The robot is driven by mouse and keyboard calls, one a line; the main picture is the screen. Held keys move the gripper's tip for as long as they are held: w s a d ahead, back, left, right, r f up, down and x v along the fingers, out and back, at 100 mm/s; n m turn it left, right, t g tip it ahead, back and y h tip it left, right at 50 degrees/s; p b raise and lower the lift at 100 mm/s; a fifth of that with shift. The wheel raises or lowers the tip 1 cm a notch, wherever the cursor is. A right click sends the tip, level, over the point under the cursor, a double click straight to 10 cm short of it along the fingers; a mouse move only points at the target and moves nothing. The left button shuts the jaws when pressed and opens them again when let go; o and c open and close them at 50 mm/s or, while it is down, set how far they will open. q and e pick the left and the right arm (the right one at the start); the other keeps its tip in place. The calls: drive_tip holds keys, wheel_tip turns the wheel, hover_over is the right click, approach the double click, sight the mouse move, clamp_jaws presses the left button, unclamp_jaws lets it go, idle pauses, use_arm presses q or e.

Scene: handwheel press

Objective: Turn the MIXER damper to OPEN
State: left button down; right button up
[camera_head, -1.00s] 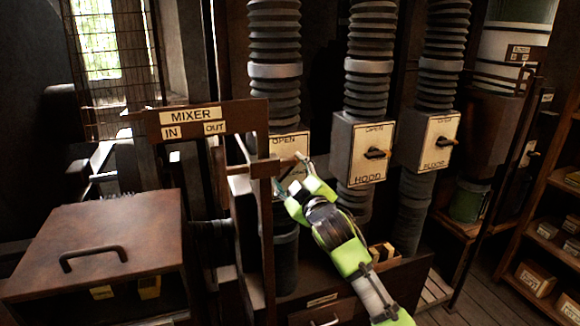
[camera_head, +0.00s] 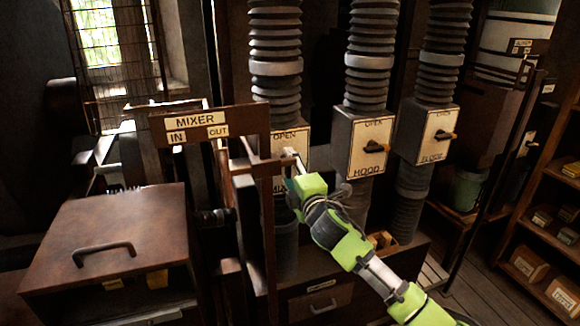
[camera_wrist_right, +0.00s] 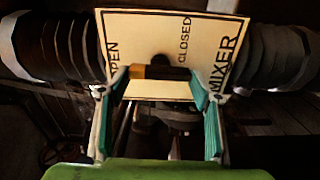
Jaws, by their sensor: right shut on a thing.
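The MIXER damper box's pale front plate (camera_head: 297,140) is on the leftmost pipe, partly hidden by my right gripper (camera_head: 291,168). In the right wrist view the plate (camera_wrist_right: 170,28) appears sideways, with OPEN at left, CLOSED at centre right and MIXER at right. Its dark lever (camera_wrist_right: 172,73) has an orange-brown tip (camera_wrist_right: 137,72) pointing left, towards the OPEN side. My right gripper's teal fingers (camera_wrist_right: 157,84) stand at the two ends of the lever, shut on it lengthwise. My left gripper is not in view.
The HOOD damper (camera_head: 366,145) and another damper box (camera_head: 438,135) stand to the right. A brown frame with the MIXER IN/OUT sign (camera_head: 195,121) stands just left of my gripper. A brown-lidded box (camera_head: 108,235) is at front left; shelves (camera_head: 545,205) are at right.

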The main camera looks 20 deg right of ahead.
drive_tip(key=shift+f, duration=0.15)
idle(0.4)
drive_tip(key=o, duration=1)
drive_tip(key=shift+o, duration=0.5)
drive_tip(key=shift+s, duration=0.15)
drive_tip(key=s, duration=1.1)
drive_tip(key=shift+s+d, duration=0.2)
drive_tip(key=shift+s, duration=0.2)
